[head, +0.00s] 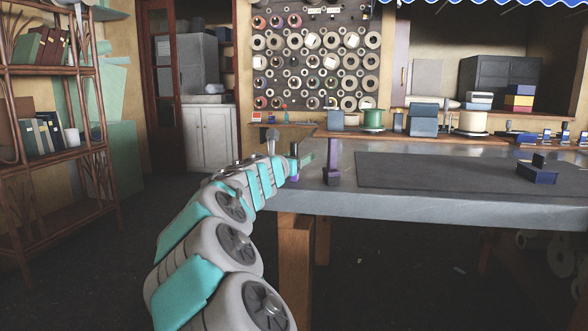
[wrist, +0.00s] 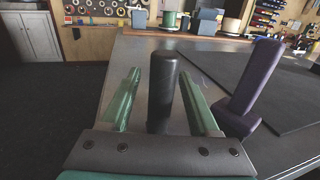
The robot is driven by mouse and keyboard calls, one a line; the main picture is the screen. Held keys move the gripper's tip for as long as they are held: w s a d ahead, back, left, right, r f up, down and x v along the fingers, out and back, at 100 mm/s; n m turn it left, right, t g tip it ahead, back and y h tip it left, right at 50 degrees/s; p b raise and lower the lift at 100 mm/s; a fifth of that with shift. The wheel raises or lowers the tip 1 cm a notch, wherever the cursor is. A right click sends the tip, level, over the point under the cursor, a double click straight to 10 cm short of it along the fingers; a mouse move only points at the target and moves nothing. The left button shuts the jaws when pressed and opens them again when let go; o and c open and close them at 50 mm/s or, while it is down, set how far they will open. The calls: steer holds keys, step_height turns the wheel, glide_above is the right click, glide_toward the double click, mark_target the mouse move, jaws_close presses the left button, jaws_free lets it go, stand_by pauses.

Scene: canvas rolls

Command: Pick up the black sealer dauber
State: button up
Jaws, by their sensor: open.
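The black sealer dauber (wrist: 163,95) shows in the wrist view as a dark upright cylinder with a rounded top. It stands between the two green fingers of my gripper (wrist: 160,76). The fingers are apart, with a visible gap on each side of it, and its lower end is hidden behind my gripper's dark crossbar. In the head view my gripper (head: 298,164) is at the left end of the grey workbench (head: 440,203).
A purple upright tool with a block-like base (wrist: 255,85) stands close on the right; it also shows in the head view (head: 333,162). A dark mat (head: 440,172) covers much of the bench. A navy block-shaped tool (head: 537,172) sits at right. Spools and boxes line the back.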

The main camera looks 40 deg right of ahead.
jaws_close()
stand_by(0.3)
stand_by(0.5)
